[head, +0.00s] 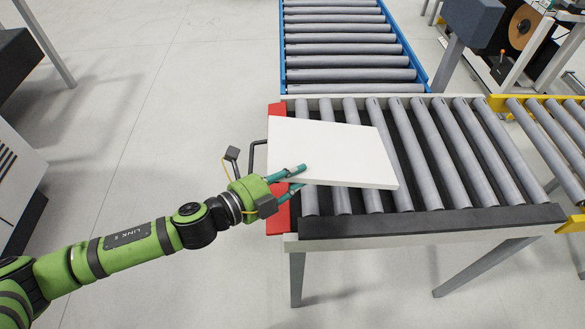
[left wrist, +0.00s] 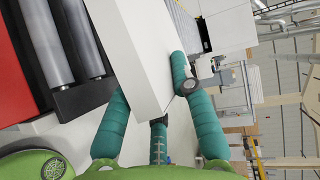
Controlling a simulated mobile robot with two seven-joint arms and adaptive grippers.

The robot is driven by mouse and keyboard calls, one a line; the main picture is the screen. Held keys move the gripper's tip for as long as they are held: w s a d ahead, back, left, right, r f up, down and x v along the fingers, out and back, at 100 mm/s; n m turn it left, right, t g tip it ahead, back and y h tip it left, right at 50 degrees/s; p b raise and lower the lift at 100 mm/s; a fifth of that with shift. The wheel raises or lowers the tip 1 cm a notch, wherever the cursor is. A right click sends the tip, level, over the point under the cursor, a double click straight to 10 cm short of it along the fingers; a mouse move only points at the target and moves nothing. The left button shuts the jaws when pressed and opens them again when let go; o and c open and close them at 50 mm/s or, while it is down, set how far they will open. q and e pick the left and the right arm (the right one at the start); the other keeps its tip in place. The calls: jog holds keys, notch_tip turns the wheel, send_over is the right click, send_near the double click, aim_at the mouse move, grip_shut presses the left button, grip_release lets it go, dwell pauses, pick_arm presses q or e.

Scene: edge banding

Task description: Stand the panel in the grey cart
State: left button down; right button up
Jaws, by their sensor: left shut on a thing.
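The white panel (head: 332,153) lies flat over the left end of a roller table, near its red end stop. My left gripper (head: 292,179) is shut on the panel's near left edge. In the left wrist view the panel (left wrist: 140,55) runs between the teal fingers (left wrist: 150,105), one on each side of it. I cannot tell in the head view whether the panel rests on the rollers or is just above them. The grey cart is not seen for certain in either view. My right gripper is not in view.
The roller table (head: 430,220) has a dark front rail and a red end stop (head: 277,215). A blue-framed conveyor (head: 345,45) joins it behind, and a yellow-framed conveyor (head: 555,125) stands at the right. A machine (head: 510,35) stands back right. The floor at the left is largely clear.

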pick_arm(q)
jog(key=shift+w+r, duration=0.1)
jog(key=shift+r, duration=0.2)
jog(key=shift+r+g+y, duration=0.1)
jog(key=shift+g+y, duration=0.3)
jog(key=shift+y, duration=0.2)
notch_tip(320, 180, up, 2)
jog(key=g+y, duration=0.3)
jog(key=y, duration=0.1)
jog(key=shift+y, duration=0.4)
jog(key=g+y, duration=0.1)
jog(key=r+g+y, duration=0.1)
jog(key=y, duration=0.1)
jog(key=shift+r+g, duration=0.25)
jog(key=shift+g, duration=0.15)
jog(key=y, duration=0.1)
jog(key=g+y, duration=0.1)
jog(key=shift+d+r+g+y, duration=0.1)
jog(key=shift+r+g+y, duration=0.15)
jog(key=shift+g+y, duration=0.05)
jog(key=shift+a, duration=0.35)
